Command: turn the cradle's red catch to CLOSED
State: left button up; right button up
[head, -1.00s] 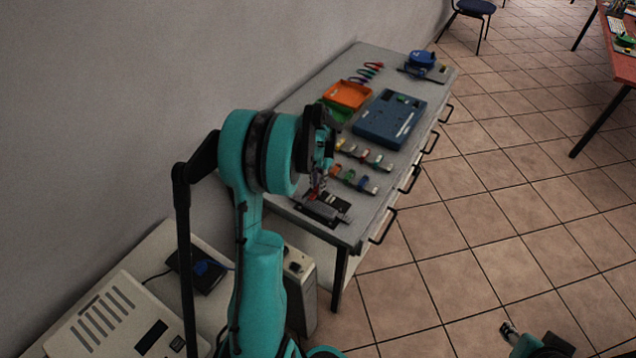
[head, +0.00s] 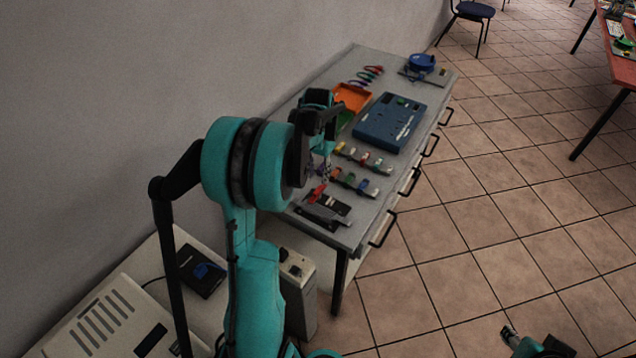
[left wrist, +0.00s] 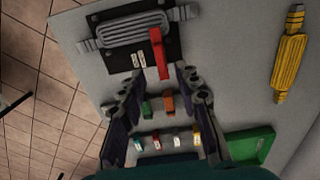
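The cradle is a black plate (left wrist: 117,58) holding a grey ribbed connector (left wrist: 133,28) at the top of the left wrist view. Its red catch (left wrist: 159,52) is a bar standing crosswise to the connector, its free end pointing towards my gripper. Small white labels beside it are too small to read. In the head view the catch (head: 317,193) shows at the cradle (head: 322,213), near the table's front end. My left gripper (left wrist: 158,82) is open and empty, its fingers spread apart beyond the catch's free end. My right gripper (head: 509,333) barely shows at the lower right.
Rows of coloured clips (left wrist: 165,141) lie beside the cradle. A green tray (left wrist: 252,146) and a yellow ribbed plug (left wrist: 290,55) are to the right in the wrist view. Further back are a blue box (head: 390,122) and an orange tray (head: 352,97).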

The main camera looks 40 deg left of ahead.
aim_at(319, 189)
pick_arm(q)
notch_tip(319, 189, up, 6)
jog(key=shift+f, duration=0.1)
dwell(0.4)
jog(key=shift+d, duration=0.1)
jog(key=s+d+r+t, duration=0.1)
jog(key=s+d+r, duration=0.15)
jog(key=d, duration=0.35)
jog(key=s+d+r+t, duration=0.2)
jog(key=s+d, duration=0.1)
jog(key=d, duration=0.4)
jog(key=s+d+f+m+t, duration=0.1)
jog(key=s+d+t, duration=0.3)
jog(key=s+d, duration=0.5)
jog(key=d+f, duration=0.1)
jog(key=d, duration=0.2)
jog(key=shift+s+f, duration=0.2)
jog(key=shift+s, duration=0.05)
